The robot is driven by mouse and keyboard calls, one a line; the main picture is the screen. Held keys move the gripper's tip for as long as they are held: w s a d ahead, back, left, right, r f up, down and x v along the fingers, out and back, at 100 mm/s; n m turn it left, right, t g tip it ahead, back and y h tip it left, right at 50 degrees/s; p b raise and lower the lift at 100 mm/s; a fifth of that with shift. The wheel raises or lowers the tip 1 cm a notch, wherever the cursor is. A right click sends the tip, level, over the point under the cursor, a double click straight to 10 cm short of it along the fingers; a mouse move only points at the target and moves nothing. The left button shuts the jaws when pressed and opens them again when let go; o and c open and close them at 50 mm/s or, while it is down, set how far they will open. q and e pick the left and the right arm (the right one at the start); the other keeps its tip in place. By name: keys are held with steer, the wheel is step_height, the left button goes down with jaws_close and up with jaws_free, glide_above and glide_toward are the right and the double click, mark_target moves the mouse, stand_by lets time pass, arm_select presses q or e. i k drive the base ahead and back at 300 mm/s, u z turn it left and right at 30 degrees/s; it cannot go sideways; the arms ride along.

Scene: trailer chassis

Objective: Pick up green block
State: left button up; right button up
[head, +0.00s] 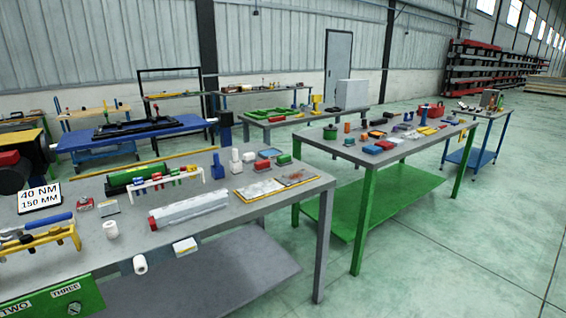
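A small green block (284,159) lies on the near grey workbench (232,208), close to its back edge and right of the middle. A small red block (262,164) sits just left of it. A blue-topped flat item (269,153) lies behind the two blocks. Neither of my grippers can be made out in the head view, so their state is hidden.
Flat yellow-edged panels (262,189) lie in front. A green-legged table (365,218) stands to the right; open floor (440,255) lies beyond.

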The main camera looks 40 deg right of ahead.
mark_target(283, 160)
steer(key=z, duration=0.35)
steer(key=k, duration=0.5)
steer(key=z, duration=1.05)
steer(key=k, duration=0.9)
steer(key=z, duration=0.9)
steer(key=i, duration=3.3)
steer(key=u, duration=0.85)
steer(key=i, duration=0.85)
steer(key=u, duration=1.65)
steer(key=i, duration=0.8)
steer(key=u, duration=0.65)
